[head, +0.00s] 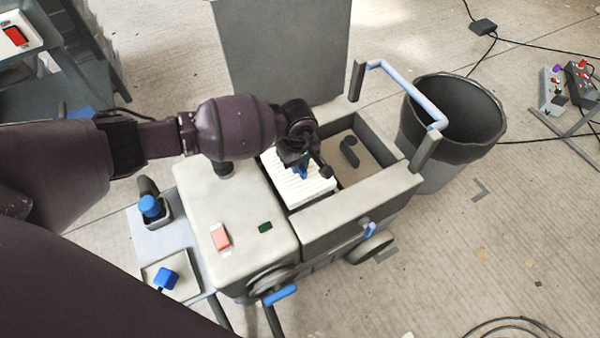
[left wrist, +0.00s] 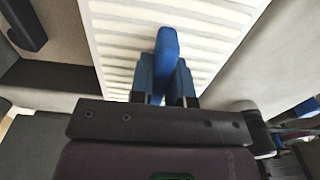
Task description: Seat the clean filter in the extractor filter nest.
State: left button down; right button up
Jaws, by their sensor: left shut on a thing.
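The clean filter (head: 315,190) is a white pleated panel with a blue grip tab. My left gripper (head: 302,170) is above it and shut on the tab. In the left wrist view the filter (left wrist: 112,45) fills the upper middle, its blue tab (left wrist: 167,45) between the fingers. The filter lies at the left part of the extractor's open bay (head: 335,222), beside the cream housing (head: 235,200). It looks roughly level. The nest beneath it is hidden, and I cannot tell whether the filter is fully down. My right gripper is not in view.
A dark handle (head: 349,152) lies in the bay's right part. A blue-barred frame (head: 405,90) rises at the bay's right end, beside a dark-lined bin (head: 450,130). A grey panel (head: 280,45) stands behind. A side shelf (head: 165,240) carries blue-topped items. Floor at right is partly clear.

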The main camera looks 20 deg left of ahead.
pick_arm(q)
jog(key=shift+f, duration=0.35)
notch_tip(320, 180, down, 4)
jog(key=shift+s+f+b, duration=0.15)
jog(key=shift+b, duration=0.75)
jog(key=shift+f, duration=0.3)
jog(key=shift+w, duration=0.2)
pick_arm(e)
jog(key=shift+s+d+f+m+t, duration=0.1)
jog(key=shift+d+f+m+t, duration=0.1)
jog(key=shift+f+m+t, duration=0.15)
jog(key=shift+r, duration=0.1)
pick_arm(q)
jog(key=shift+f, duration=0.15)
jog(key=c, duration=1.1)
grip_release()
